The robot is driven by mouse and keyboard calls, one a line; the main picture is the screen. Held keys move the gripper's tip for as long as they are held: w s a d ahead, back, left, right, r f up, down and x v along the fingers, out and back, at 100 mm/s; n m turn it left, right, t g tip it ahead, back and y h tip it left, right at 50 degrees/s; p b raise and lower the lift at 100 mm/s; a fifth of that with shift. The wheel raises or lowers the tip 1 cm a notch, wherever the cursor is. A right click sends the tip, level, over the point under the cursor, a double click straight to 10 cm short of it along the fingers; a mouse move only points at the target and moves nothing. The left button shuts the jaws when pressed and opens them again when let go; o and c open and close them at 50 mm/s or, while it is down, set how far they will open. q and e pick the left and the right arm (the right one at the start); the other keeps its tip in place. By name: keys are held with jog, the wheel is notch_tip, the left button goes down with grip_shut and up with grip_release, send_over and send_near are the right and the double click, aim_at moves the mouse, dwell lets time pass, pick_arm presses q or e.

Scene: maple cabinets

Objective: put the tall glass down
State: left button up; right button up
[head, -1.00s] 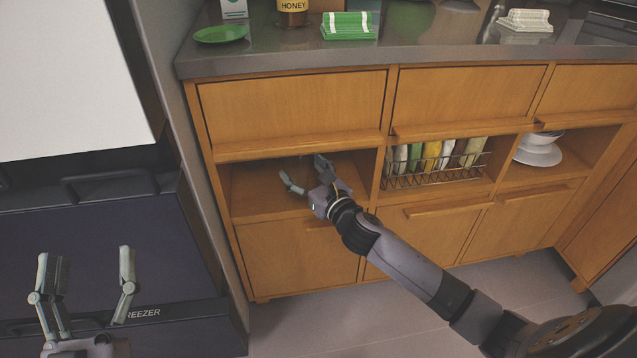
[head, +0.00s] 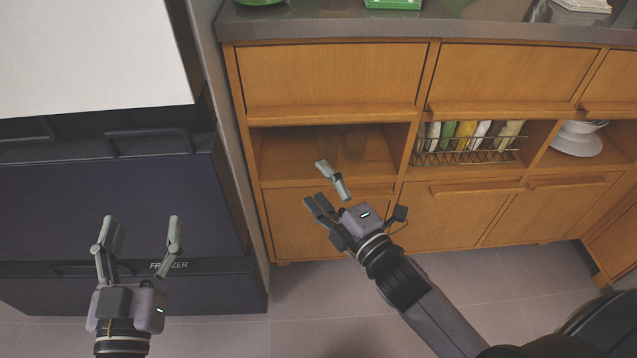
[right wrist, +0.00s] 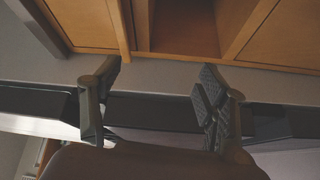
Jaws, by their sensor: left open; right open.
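My right gripper (head: 314,184) is open and empty in front of the left open cubby (head: 283,160) of the maple cabinet. In the right wrist view the right gripper (right wrist: 160,82) has bare space between its spread fingers. Inside the cubby, faint see-through upright shapes (head: 376,148) show behind the right gripper. They look like clear glass, but I cannot make out their outlines or which is the tall glass. My left gripper (head: 142,219) is open and empty in front of the dark freezer front.
A wire basket (head: 465,155) with several colored packets fills the middle cubby. White dishes (head: 578,139) stand in the right cubby. The grey counter (head: 420,28) overhangs above, with a green item (head: 393,4) on it. The freezer (head: 100,200) is at left. Floor below the cabinet is clear.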

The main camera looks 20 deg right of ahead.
jog(key=s+a+r+m, duration=0.1)
jog(key=s+r+m, duration=0.1)
jog(key=m, duration=0.6)
jog(key=s+a+r+m+t, duration=0.1)
jog(key=s+a+r+m, duration=0.1)
jog(key=m, duration=0.6)
notch_tip(320, 180, up, 2)
jog(key=shift+s+r, duration=0.25)
jog(key=shift+s, duration=0.25)
